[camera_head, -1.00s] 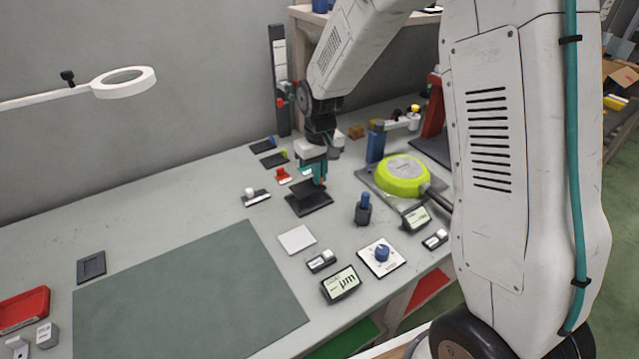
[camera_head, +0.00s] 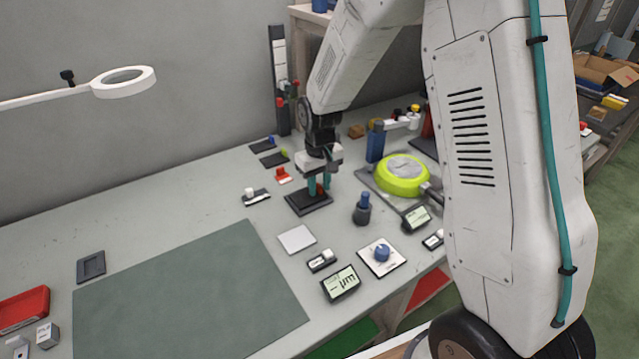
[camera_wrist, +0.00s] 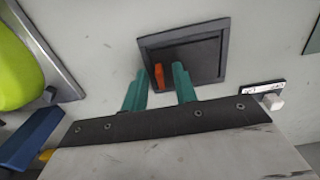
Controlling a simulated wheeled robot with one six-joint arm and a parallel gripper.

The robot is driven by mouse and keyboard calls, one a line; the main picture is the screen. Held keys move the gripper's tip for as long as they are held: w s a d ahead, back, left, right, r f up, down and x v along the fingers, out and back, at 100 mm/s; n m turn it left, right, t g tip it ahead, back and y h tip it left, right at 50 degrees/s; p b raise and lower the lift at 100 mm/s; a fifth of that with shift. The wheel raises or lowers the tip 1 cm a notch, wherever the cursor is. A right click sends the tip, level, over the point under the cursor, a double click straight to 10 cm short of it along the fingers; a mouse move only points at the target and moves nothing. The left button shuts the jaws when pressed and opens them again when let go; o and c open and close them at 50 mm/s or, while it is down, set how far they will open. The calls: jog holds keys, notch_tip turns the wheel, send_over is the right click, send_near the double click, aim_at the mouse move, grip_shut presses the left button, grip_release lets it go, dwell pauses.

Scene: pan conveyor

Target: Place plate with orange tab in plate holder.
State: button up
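The dark plate with the orange tab (camera_wrist: 200,58) lies in a dark square frame with a raised rim (camera_wrist: 185,33), which looks like the plate holder. In the head view the plate (camera_head: 301,198) looks flat within the frame on the bench. The orange tab (camera_wrist: 159,76) stands upright from it. My gripper (camera_wrist: 159,72) is right over the plate, its two teal fingers apart, one on each side of the tab, with gaps visible. In the head view my gripper (camera_head: 319,188) is low over the plate; its fingers partly hide the tab.
Dark plates with blue (camera_head: 262,147) and green tabs (camera_head: 273,161) lie behind. A red-tabbed item (camera_head: 283,175) is close by. A lime-green round device (camera_head: 402,177) and a blue-topped knob (camera_head: 363,208) stand to the right. The green mat (camera_head: 190,300) is clear.

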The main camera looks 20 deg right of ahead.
aim_at(319, 186)
notch_tip(319, 186, up, 11)
jog(key=s+d+r, duration=0.1)
jog(key=s+r, duration=0.7)
jog(key=r, duration=0.1)
jog(key=s+d+r+m, duration=0.1)
jog(key=s+r, duration=0.1)
jog(key=s, duration=1)
jog(key=s+d+r+m+t, duration=0.1)
jog(key=s, duration=1.1)
jog(key=shift+r, duration=0.35)
